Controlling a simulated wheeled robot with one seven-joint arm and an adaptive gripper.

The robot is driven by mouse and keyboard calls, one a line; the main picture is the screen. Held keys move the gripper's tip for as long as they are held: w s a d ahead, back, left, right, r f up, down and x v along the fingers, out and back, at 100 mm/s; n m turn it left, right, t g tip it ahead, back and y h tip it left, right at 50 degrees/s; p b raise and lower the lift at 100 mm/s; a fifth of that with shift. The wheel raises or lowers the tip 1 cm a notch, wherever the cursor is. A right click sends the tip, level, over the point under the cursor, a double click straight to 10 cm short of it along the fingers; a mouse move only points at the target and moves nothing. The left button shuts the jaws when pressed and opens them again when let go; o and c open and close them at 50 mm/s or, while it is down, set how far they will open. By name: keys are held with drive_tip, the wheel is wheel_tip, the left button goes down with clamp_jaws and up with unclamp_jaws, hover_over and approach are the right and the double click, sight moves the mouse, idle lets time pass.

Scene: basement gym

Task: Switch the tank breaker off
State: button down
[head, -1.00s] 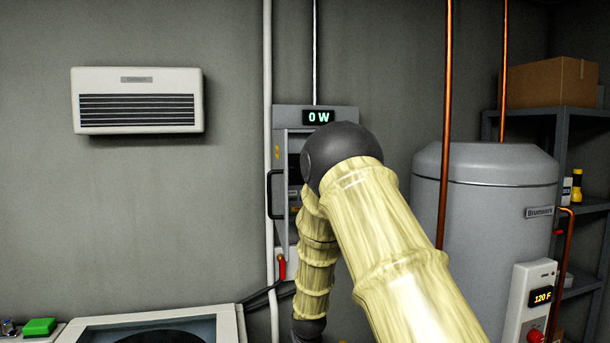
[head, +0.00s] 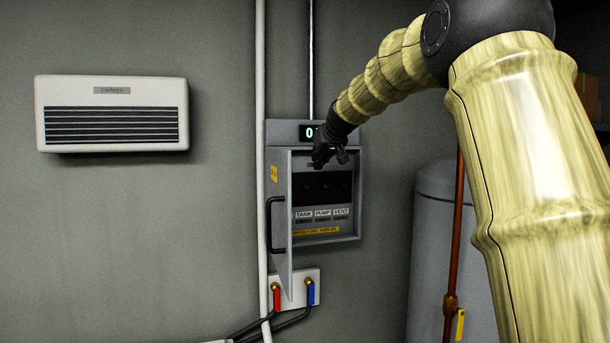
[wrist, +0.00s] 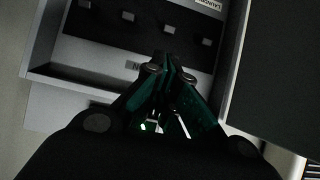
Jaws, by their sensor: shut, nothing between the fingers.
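The grey breaker box (head: 350,240) hangs on the wall with its door (head: 276,225) swung open at the left. Labels inside read TANK (head: 304,215), PUMP and VENT, below a dark breaker strip (head: 322,188). I cannot make out the tank breaker's lever position. My gripper (head: 330,161) is shut and empty in front of the box's upper part. In the wrist view its fingertips (wrist: 168,62) lie together near several small breaker levers (wrist: 167,28) on a dark strip. No lever is clearly touched. A label there reads partly "LAUNDRY"; the tank lever cannot be singled out.
A lit display (head: 309,132) tops the box, partly hidden by my arm. Below are red (head: 277,297) and blue (head: 311,292) fittings with dark hoses or cables. A white pipe (head: 261,90) runs along the left. A grey tank (head: 430,230) and copper pipe (head: 458,230) stand right.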

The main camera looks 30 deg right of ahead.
drive_tip(key=shift+w+a, duration=0.25)
drive_tip(key=shift+a, duration=0.05)
drive_tip(key=p, duration=0.4)
approach(303, 180)
drive_tip(key=x, duration=0.5)
drive_tip(key=shift+w+d+f, duration=0.2)
drive_tip(key=shift+w+d, duration=0.1)
drive_tip(key=shift+w+a+f, duration=0.1)
drive_tip(key=shift+w+f, duration=0.05)
